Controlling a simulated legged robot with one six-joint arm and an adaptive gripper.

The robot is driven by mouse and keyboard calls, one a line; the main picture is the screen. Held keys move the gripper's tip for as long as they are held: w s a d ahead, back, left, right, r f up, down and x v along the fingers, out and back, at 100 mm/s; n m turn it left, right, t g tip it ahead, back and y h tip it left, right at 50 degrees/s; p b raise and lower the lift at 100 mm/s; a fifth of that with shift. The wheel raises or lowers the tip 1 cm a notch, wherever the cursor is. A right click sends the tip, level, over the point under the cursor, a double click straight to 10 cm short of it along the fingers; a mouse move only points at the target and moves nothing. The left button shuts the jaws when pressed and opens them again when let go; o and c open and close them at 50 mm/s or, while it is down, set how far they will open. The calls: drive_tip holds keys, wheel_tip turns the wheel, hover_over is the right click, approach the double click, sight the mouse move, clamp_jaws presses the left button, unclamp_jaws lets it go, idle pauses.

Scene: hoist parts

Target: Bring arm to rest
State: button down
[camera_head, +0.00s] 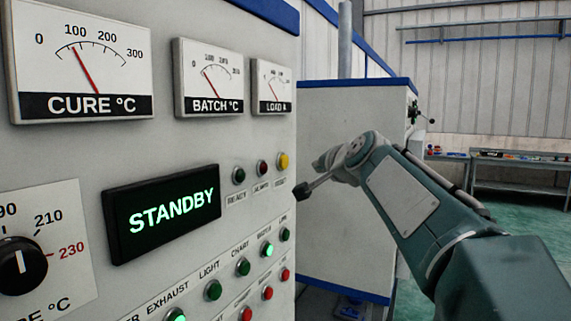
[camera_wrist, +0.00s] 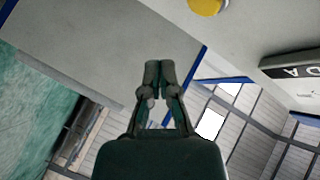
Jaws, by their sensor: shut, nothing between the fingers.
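My arm (camera_head: 405,200) reaches in from the right in the head view, its end bent towards the control panel (camera_head: 90,165). My gripper (camera_head: 304,191) is at the panel's right edge, near the small indicator lamps; I cannot tell the exact gap to the panel. In the wrist view my gripper (camera_wrist: 159,72) has its two fingertips together, with nothing held between them. The yellow button (camera_wrist: 205,5) shows at the top of the wrist view, apart from the fingertips.
The panel carries gauges, a green STANDBY display (camera_head: 165,210), a black dial (camera_head: 22,264) and rows of buttons. A grey cabinet (camera_head: 345,130) with blue trim stands behind my gripper. A workbench (camera_head: 515,170) stands far back right, with green floor before it.

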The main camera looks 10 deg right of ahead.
drive_tip(key=s+f+n+g+h, duration=0.1)
drive_tip(key=s+f+n+g, duration=0.3)
drive_tip(key=s+f, duration=1.2)
drive_tip(key=s+a+f+n+g+h, duration=0.1)
drive_tip(key=s+f+n+g, duration=0.4)
drive_tip(key=s+f, duration=1.1)
drive_tip(key=s, duration=0.3)
drive_tip(key=shift+a+f+n+g+h, duration=0.15)
drive_tip(key=shift+a+n+g+h, duration=0.05)
drive_tip(key=shift+n+g+h, duration=0.1)
drive_tip(key=shift+a, duration=0.1)
